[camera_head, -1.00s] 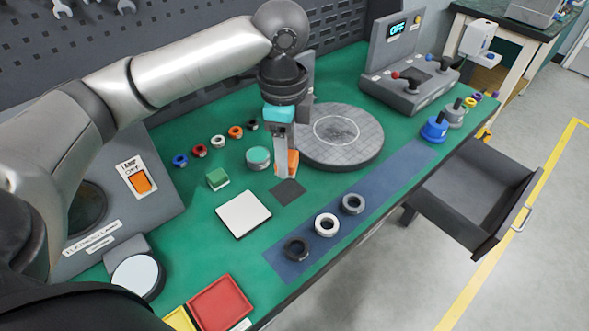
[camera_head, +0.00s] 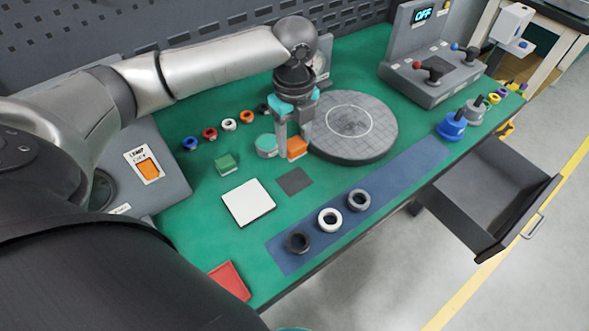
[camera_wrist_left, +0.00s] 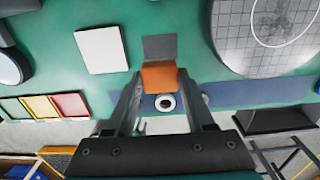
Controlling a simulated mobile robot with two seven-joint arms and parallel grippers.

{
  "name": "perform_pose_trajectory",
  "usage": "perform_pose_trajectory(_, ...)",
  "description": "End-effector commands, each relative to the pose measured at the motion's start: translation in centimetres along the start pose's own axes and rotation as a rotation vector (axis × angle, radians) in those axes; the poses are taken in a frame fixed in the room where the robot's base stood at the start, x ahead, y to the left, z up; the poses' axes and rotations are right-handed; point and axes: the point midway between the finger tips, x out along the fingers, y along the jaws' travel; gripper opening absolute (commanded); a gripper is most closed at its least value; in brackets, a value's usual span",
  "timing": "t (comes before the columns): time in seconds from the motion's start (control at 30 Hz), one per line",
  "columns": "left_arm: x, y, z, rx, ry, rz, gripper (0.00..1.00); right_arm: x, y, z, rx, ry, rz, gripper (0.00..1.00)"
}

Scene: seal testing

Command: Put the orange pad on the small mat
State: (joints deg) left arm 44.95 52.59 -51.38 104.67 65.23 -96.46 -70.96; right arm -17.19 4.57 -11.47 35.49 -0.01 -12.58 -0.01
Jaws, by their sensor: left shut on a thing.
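The orange pad (camera_head: 297,148) is a small block between the fingers of my left gripper (camera_head: 294,146), beside the round teal-topped piece. In the left wrist view the orange pad (camera_wrist_left: 158,77) sits between the two fingertips. My left gripper is shut on it. The small mat (camera_head: 295,181) is a dark grey square on the green bench, in front of the pad in the head view. In the left wrist view the small mat (camera_wrist_left: 160,47) is bare, just above the pad in the picture. I cannot tell how high the pad is. My right gripper does not show.
A round grey plate (camera_head: 352,150) stands close right of the gripper. A white square (camera_head: 248,203), a green block (camera_head: 226,163) and the teal-topped piece (camera_head: 265,148) are to the left. Rings lie on a blue strip (camera_head: 400,172) in front. An open drawer (camera_head: 490,195) juts out right.

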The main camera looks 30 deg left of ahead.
Motion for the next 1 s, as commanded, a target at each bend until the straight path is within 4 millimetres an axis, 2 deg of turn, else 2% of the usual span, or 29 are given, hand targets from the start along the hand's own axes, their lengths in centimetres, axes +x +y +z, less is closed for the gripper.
perform_pose_trajectory(0.03,1.8,0.1,-0.1,-0.001,0.002,0.004,0.0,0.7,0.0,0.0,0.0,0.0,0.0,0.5)
perform_pose_trajectory(0.1,3.5,0.1,-0.1,-0.002,0.001,0.003,0.0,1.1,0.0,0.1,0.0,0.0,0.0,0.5)
perform_pose_trajectory(0.23,5.6,0.0,-0.1,0.0,0.001,0.001,0.0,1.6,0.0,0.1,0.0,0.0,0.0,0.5)
perform_pose_trajectory(0.47,7.2,0.0,-0.1,-0.001,0.001,0.0,0.0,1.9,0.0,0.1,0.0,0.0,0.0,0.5)
perform_pose_trajectory(0.7,10.6,0.0,-0.1,0.0,0.001,0.001,0.0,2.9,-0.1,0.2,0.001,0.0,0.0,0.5)
perform_pose_trajectory(1.0,10.7,-0.1,-0.1,0.0,0.0,-0.002,0.0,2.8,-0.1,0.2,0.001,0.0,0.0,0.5)
